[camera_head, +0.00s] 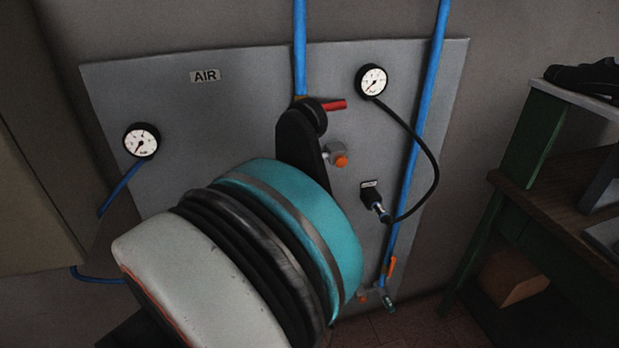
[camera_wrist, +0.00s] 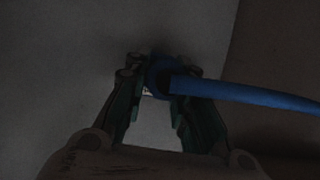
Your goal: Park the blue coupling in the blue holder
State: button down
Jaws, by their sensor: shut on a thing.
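In the wrist view my gripper (camera_wrist: 155,84) is shut on the blue coupling (camera_wrist: 158,72). The coupling shows as a dark blue ring between the fingertips, and a blue hose (camera_wrist: 240,93) runs from it to the right. The picture is dark, so the coupling's front end is unclear. A grey surface lies beyond the fingertips; I cannot tell the gap to it. In the head view my arm hides the gripper and the coupling. I cannot make out the blue holder in either view; part of the panel is behind my arm.
A grey wall panel (camera_head: 240,115) carries an AIR label, a left gauge (camera_head: 141,140) with blue hose, and a right gauge (camera_head: 371,80) with black hose to a black coupling (camera_head: 375,202). A red-handled valve (camera_head: 334,105) sits between. A cabinet (camera_head: 35,170) stands left, a green bench (camera_head: 540,150) right.

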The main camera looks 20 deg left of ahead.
jog(key=shift+w+a, duration=0.4)
jog(key=shift+w, duration=0.25)
jog(key=c, duration=1.3)
grip_release()
